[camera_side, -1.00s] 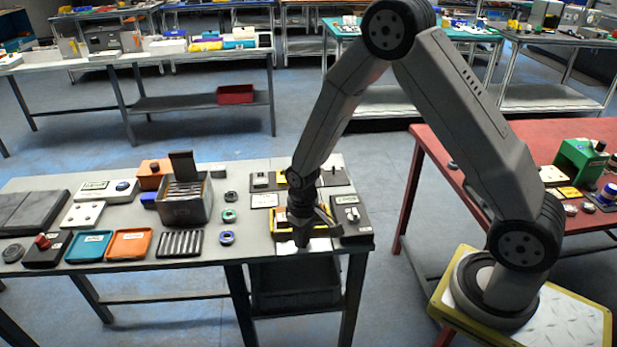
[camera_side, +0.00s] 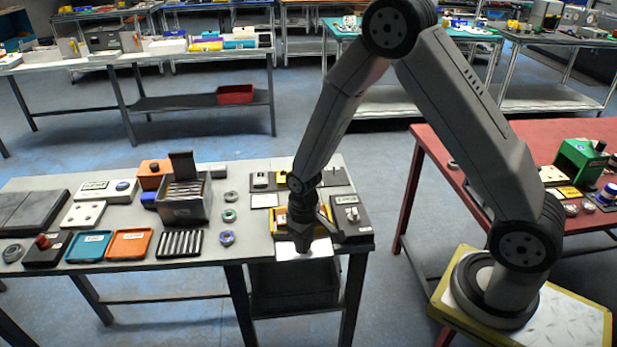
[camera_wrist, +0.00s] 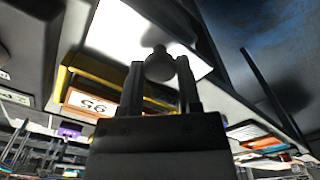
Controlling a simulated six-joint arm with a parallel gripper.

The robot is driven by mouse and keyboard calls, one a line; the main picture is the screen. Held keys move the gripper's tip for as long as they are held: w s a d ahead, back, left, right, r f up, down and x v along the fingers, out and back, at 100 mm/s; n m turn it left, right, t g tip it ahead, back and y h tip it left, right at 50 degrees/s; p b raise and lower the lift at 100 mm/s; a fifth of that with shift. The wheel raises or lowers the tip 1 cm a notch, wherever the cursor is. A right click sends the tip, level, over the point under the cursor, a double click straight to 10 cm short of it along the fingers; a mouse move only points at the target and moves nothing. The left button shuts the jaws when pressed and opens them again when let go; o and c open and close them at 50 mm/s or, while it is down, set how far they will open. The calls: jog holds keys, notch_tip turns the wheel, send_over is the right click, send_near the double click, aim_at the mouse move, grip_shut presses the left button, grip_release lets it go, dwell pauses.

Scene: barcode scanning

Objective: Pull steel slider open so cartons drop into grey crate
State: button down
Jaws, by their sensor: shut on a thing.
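The steel slider (camera_side: 312,250) is a bright flat plate, sticking out past the table's front edge below a yellow-framed housing (camera_side: 281,221). In the wrist view the slider (camera_wrist: 118,30) runs out from under the yellow frame (camera_wrist: 98,70). My gripper (camera_side: 302,246) is shut on the slider's round knob (camera_wrist: 159,66), one finger on each side. An orange-edged box face with a printed number (camera_wrist: 88,102) shows in the housing; I cannot tell whether it is a carton. The grey crate (camera_side: 293,297) sits on the shelf under the table, below the slider. Its inside is hidden.
A dark switch block (camera_side: 350,214) stands close to the right of the housing. A metal bin (camera_side: 184,208), teal tray (camera_side: 89,247) and orange tray (camera_side: 130,244) lie to the left. The space in front of the table edge is open.

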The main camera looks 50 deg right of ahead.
jog(key=s+a, duration=0.4)
jog(key=shift+s+a, duration=0.3)
jog(key=shift+a, duration=0.05)
jog(key=c, duration=0.6)
grip_release()
jog(key=shift+s, duration=0.1)
jog(key=shift+r, duration=0.2)
jog(key=shift+r, duration=3.75)
